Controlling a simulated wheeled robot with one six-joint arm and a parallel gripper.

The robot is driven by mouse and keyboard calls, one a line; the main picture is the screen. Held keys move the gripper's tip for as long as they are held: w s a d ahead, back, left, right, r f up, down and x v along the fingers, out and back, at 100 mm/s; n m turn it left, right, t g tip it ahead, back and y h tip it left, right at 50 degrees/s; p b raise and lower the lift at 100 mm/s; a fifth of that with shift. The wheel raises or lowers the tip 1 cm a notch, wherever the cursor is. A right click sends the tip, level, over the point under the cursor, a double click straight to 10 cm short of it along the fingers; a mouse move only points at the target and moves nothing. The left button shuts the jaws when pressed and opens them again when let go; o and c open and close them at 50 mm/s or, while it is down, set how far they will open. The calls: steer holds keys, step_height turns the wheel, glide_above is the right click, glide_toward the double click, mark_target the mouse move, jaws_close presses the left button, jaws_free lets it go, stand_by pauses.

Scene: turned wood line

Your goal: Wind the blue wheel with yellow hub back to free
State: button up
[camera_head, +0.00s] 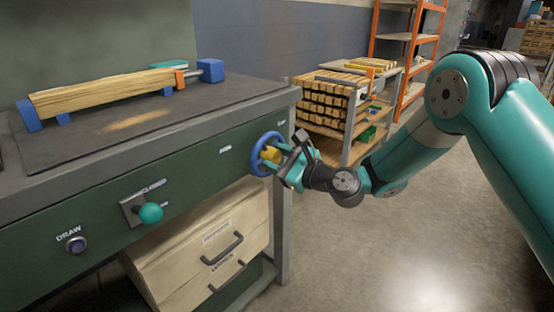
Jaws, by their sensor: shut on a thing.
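The blue wheel (257,162) with a yellow hub (269,154) is mounted on the dark green front panel of the bench, near its right end. My gripper (277,156) is at the wheel, reaching in from the right, and is shut on the wheel. Part of the wheel's right side is hidden behind my gripper. Small white labels sit on the panel near the wheel, one to its left (224,149); I cannot read them clearly.
A lever with a teal knob (151,212) and a DRAW button (76,244) are on the panel to the left. A wooden bar (105,93) lies in blue holders on the bench top. Drawers (190,262) stand below. A cart of wood (325,103) is behind; the floor at right is clear.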

steer(key=n+b, duration=0.1)
steer(key=n, duration=0.4)
steer(key=shift+b, duration=0.4)
steer(key=n+b, duration=0.2)
steer(key=n, duration=0.2)
steer(key=shift+f+n, duration=0.15)
steer(key=shift+n, duration=0.15)
steer(key=n+b, duration=0.3)
steer(key=n, duration=0.1)
steer(key=shift+n+b, duration=0.3)
steer(key=shift+b, duration=0.1)
steer(key=n+b, duration=0.4)
steer(key=shift+f+n, duration=0.1)
steer(key=shift+n, duration=0.2)
steer(key=n+b, duration=0.4)
steer(key=shift+w+d+f, duration=0.1)
steer(key=n+b, duration=0.5)
steer(key=shift+n+b, duration=0.4)
steer(key=n+b, duration=0.5)
steer(key=shift+w+n+b, duration=0.1)
steer(key=shift+n+b, duration=1.5)
steer(key=shift+n, duration=0.4)
steer(key=shift+d+r, duration=0.1)
steer(key=shift+r, duration=0.15)
